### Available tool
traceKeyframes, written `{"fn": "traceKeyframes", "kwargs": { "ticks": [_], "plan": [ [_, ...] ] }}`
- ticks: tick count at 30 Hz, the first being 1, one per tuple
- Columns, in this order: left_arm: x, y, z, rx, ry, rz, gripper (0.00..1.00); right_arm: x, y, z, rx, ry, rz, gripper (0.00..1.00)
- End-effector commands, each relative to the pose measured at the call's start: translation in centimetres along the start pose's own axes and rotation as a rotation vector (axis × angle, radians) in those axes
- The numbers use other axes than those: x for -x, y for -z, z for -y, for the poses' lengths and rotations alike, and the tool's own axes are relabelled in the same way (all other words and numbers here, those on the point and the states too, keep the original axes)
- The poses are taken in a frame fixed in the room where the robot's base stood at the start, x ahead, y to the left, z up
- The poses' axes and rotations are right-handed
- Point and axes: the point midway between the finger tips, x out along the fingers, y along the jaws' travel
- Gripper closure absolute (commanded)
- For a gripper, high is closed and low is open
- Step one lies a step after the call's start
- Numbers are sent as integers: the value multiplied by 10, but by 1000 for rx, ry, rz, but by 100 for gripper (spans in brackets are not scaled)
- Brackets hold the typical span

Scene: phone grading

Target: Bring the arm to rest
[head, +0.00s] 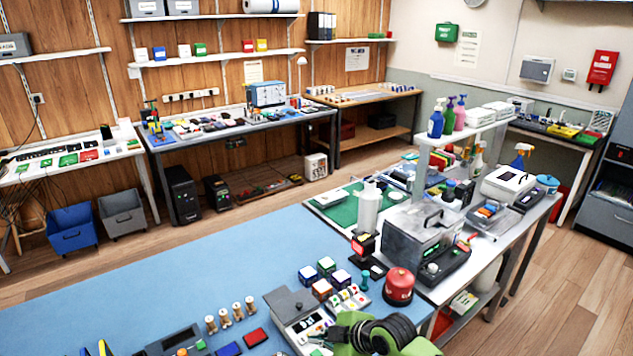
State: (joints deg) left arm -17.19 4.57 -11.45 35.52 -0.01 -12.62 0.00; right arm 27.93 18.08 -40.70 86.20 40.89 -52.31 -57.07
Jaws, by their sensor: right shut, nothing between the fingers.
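My right gripper (322,337) is at the bottom edge of the head view, right of centre, at the end of my green and black arm. Its dark fingers are shut with nothing between them. They appear over or just in front of a grey device with a small screen (290,305) on the blue bench mat (190,280). I cannot tell whether they touch it. My left gripper is not in the view.
Small colored boxes (322,289) and a red canister (399,286) stand close to my right gripper. Wooden spools (224,318) and a red block (255,337) lie to its left. A crowded equipment bench (440,290) adjoins at right. The mat's left-middle is clear.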

Motion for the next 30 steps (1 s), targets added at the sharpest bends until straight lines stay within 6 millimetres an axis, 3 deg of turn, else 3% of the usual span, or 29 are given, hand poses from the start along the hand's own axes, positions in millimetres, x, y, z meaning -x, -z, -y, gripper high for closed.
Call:
{"fn": "traceKeyframes", "kwargs": {
  "ticks": [4, 8, 15, 21, 30],
  "plan": [
    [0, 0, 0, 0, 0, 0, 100, 9, 6, 47, -128, 37, 7, 100],
    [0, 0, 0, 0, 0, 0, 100, 33, 0, 95, -320, 54, 54, 100],
    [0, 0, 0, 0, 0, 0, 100, 102, -41, 168, -723, 18, 231, 100],
    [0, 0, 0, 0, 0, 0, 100, 159, -77, 209, -975, -48, 384, 100],
    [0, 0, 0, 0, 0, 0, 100, 227, -112, 251, -1217, -148, 560, 100]
  ]
}}
